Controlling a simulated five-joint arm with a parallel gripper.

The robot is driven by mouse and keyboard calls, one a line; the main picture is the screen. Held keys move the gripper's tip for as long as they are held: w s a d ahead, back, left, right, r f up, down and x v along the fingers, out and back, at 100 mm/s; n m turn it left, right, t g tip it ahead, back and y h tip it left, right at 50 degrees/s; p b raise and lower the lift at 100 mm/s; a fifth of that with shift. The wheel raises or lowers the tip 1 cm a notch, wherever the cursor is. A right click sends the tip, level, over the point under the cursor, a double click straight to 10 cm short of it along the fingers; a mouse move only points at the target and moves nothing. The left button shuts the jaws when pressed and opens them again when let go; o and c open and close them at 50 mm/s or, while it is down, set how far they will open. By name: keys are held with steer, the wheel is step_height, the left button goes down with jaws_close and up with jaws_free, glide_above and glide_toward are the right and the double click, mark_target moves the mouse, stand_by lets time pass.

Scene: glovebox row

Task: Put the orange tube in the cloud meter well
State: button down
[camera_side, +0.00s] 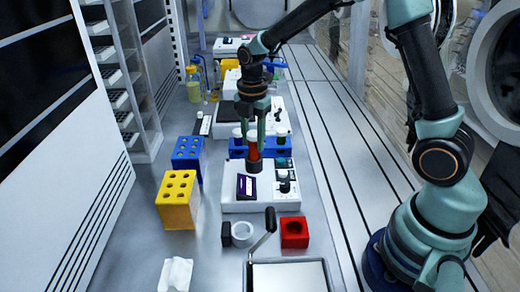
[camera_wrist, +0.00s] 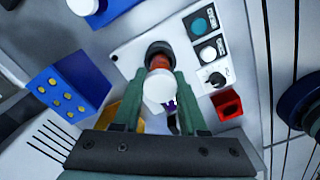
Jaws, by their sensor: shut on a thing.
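The orange tube (camera_side: 253,148) stands roughly upright in my gripper (camera_side: 252,138), with its lower end at the dark round well (camera_side: 252,166) of the white meter (camera_side: 233,205). In the wrist view my gripper (camera_wrist: 159,95) has a finger on each side of the tube's white cap (camera_wrist: 158,89). The orange body (camera_wrist: 160,62) shows beyond the cap and meets the black well ring (camera_wrist: 157,48). I cannot tell how deep the tube sits in the well. The meter's display, knob and buttons face up.
A blue rack (camera_side: 250,153) with capped tubes stands just behind the well. A blue block (camera_side: 187,150) and a yellow holed block (camera_side: 176,205) stand left. A white cup (camera_side: 242,234), a red block (camera_side: 294,232) and a tray with a lever (camera_side: 290,277) are in front.

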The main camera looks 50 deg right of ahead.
mark_target(253, 148)
steer(key=shift+f, duration=1.45)
steer(key=shift+f, duration=0.1)
steer(key=shift+c, duration=2.2)
jaws_free()
